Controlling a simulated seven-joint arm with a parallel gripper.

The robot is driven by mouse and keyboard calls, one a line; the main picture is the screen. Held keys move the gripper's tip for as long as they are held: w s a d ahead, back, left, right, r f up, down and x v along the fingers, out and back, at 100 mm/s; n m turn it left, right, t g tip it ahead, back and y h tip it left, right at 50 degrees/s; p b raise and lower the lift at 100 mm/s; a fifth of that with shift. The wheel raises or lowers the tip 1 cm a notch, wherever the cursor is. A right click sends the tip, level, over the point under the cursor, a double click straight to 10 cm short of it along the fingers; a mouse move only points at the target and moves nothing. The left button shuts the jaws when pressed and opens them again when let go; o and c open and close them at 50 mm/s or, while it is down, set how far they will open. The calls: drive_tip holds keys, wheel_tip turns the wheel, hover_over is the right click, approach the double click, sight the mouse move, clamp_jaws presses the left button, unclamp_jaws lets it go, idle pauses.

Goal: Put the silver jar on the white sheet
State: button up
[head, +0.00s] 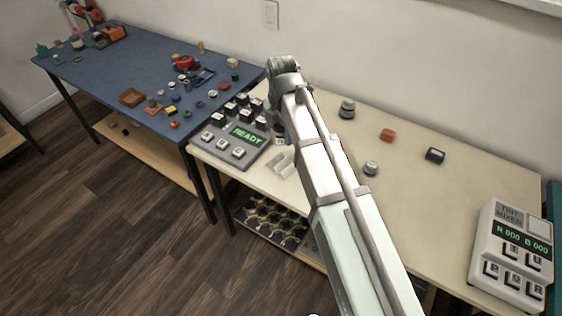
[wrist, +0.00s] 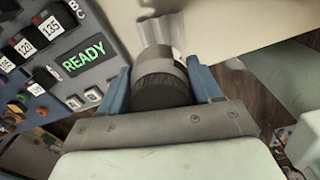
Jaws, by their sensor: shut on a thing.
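My gripper (wrist: 162,72) is shut on a grey, silver-looking jar (wrist: 160,62) with a dark ribbed band, between its two blue fingers in the wrist view. In the head view my arm hides most of the gripper and the jar, beside the READY device. A pale, whitish patch (head: 280,164), perhaps the white sheet, lies near the front edge of the cream table, just right of that device. Pale shapes (wrist: 162,32) also show just beyond the jar in the wrist view. I cannot tell whether the jar touches anything below.
The READY device (head: 232,140) stands close left of the gripper. On the cream table (head: 430,210) are a grey lidded jar (head: 347,109), a small grey knob-like piece (head: 371,168), an orange block (head: 387,135), a dark box (head: 435,155) and the tint mixer (head: 512,255).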

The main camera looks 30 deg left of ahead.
sight(281, 162)
drive_tip(key=n, duration=0.4)
drive_tip(key=shift+f+n, duration=0.15)
drive_tip(key=shift+n, duration=0.15)
drive_tip(key=shift+f, duration=4.85)
drive_tip(key=shift+f, duration=0.15)
drive_tip(key=o, duration=1.2)
drive_tip(key=shift+c, duration=0.2)
wheel_tip(281, 162, up, 12)
drive_tip(key=shift+d+r, duration=0.1)
drive_tip(key=shift+r, duration=0.05)
